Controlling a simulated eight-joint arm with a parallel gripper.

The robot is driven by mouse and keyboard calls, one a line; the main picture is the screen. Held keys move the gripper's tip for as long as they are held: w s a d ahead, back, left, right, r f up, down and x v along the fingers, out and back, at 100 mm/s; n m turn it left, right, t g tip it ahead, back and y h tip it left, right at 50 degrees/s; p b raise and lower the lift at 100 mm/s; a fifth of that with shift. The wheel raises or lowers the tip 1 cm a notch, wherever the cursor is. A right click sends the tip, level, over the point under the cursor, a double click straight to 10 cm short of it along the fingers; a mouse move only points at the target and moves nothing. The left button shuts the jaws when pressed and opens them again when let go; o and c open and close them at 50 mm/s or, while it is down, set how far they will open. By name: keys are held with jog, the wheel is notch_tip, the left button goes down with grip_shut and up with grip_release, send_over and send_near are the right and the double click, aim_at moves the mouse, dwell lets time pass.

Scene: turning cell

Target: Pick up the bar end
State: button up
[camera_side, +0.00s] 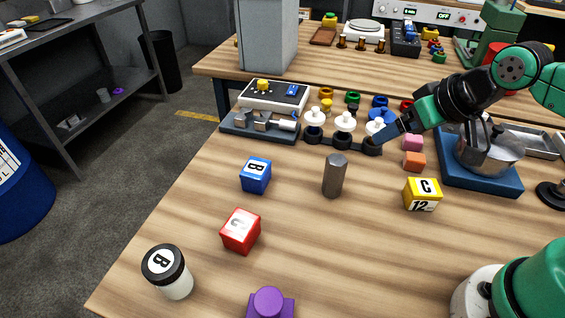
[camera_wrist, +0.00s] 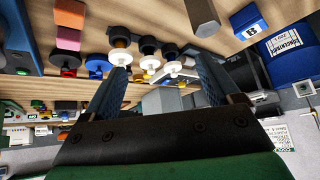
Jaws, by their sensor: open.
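In the wrist view, a dark grey bar (camera_wrist: 202,14) at the top edge, partly cut off, looks like the same piece. My gripper (camera_side: 424,150) is open and empty, above the bench to the right of the bar end and apart from it. Its two blue-grey fingers are spread wide in the wrist view (camera_wrist: 160,68), with nothing between their tips but background objects.
A blue block (camera_side: 256,175), a red block (camera_side: 241,231) and a yellow block (camera_side: 422,194) surround the bar end with clear wood between. Behind it is a dark rack (camera_side: 341,143) with white-topped pieces.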

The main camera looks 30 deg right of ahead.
jog(key=m, duration=0.1)
jog(key=m+g+y, duration=0.5)
jog(key=m+y, duration=0.3)
jog(key=m, duration=0.4)
send_near(328, 169)
jog(key=shift+w+a+f, duration=0.4)
jog(key=shift+a+f, duration=0.05)
jog(key=shift+f, duration=0.15)
jog(key=shift+w+a+f, duration=0.4)
jog(key=shift+a+f, duration=0.05)
jog(key=shift+f, duration=0.1)
jog(key=m+y, duration=0.1)
jog(key=f+m+y, duration=0.1)
jog(key=shift+w+f+m, duration=0.15)
jog(key=shift+w+m, duration=0.1)
jog(key=shift+m, duration=0.15)
jog(key=f+m+y, duration=0.1)
jog(key=m+g+y, duration=0.1)
jog(key=y, duration=0.1)
jog(key=shift+s+d+f, duration=0.25)
jog(key=shift+s+f, duration=0.05)
jog(key=shift+f, duration=0.1)
jog(key=shift+x, duration=2.85)
jog(key=shift+s, duration=0.1)
grip_shut()
jog(key=shift+r, duration=0.1)
